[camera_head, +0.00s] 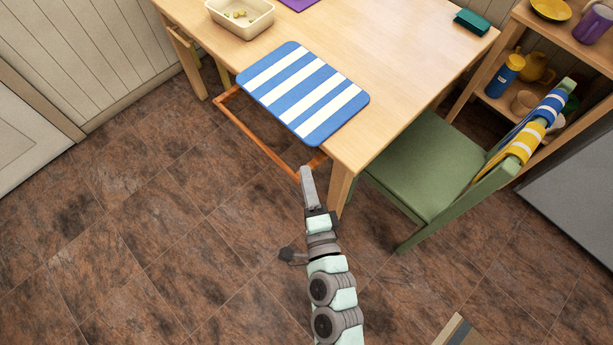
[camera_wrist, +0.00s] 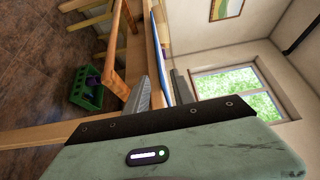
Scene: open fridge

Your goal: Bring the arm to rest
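My gripper (camera_head: 308,185) is in the head view, just in front of the near edge of the wooden table (camera_head: 385,55), above the floor. In the wrist view my gripper (camera_wrist: 162,88) has its two fingers apart, with a narrow gap between them, and I see nothing held. The table's edge and the blue mat show beyond the fingers there; I cannot tell whether the fingers touch the table. The arm reaches up from the bottom of the head view.
A blue and white striped mat (camera_head: 303,92) lies at the table's near edge. A green chair (camera_head: 425,165) stands to the right, with a shelf (camera_head: 495,98) behind. A cream tray (camera_head: 240,28) is on the table. Open floor (camera_head: 150,235) lies left. The wrist view shows a green crate (camera_wrist: 87,90).

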